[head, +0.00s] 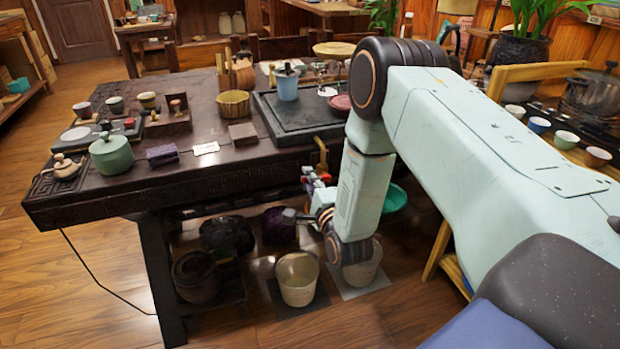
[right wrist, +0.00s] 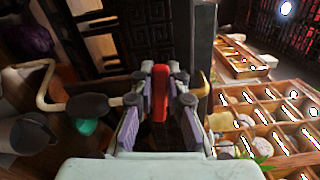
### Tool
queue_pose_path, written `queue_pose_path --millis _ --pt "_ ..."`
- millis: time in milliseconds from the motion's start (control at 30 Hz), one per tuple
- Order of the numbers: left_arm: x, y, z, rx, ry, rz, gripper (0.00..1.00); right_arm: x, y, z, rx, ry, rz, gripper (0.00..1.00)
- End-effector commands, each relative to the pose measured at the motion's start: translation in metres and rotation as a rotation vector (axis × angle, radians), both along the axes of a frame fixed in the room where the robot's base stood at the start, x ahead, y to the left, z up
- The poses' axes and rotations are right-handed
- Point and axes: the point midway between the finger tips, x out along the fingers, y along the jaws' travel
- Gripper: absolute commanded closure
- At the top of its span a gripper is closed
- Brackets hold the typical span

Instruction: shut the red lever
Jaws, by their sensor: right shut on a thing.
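The red lever (right wrist: 159,92) stands between the fingers of my right gripper (right wrist: 158,105) in the right wrist view. The fingers are shut on it, with a grey-purple pad on each side. In the head view my right gripper (head: 312,188) is just below the table's front edge, and only a little red shows among its fingers. A brass-coloured bent pipe (head: 321,152) rises close beside it; a brass piece (right wrist: 205,84) also shows right of the fingers in the right wrist view. My left gripper is not in view.
The dark tea table (head: 120,185) stands above my right gripper, with a lidded green pot (head: 111,156) and a blue canister (head: 287,86) on top. A pale bucket (head: 297,281) and a green basin (head: 394,199) are below. A wooden compartment rack (right wrist: 262,105) shows in the wrist view.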

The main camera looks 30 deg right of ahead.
Motion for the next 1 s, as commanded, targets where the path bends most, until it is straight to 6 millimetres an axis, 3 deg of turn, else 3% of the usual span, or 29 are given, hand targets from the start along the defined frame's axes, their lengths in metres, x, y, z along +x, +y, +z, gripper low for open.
queue_pose_path --millis 233,567,600,867,1000 --pt "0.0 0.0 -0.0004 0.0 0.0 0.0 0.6 -0.0007 0.0006 -0.0084 -0.151 0.039 -0.001 1.0" --pt "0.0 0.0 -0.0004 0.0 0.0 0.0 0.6 -0.001 0.0006 -0.0095 -0.169 0.045 0.0 1.0" --pt "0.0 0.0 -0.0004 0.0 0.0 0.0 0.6 -0.001 0.0006 -0.0096 -0.169 0.045 0.0 0.85" --pt "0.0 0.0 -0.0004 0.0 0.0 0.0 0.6 -0.0005 0.0006 -0.0088 -0.167 0.043 -0.001 0.63" --pt "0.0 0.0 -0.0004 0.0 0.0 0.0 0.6 -0.0003 0.0006 -0.0085 -0.167 0.042 -0.001 0.62"
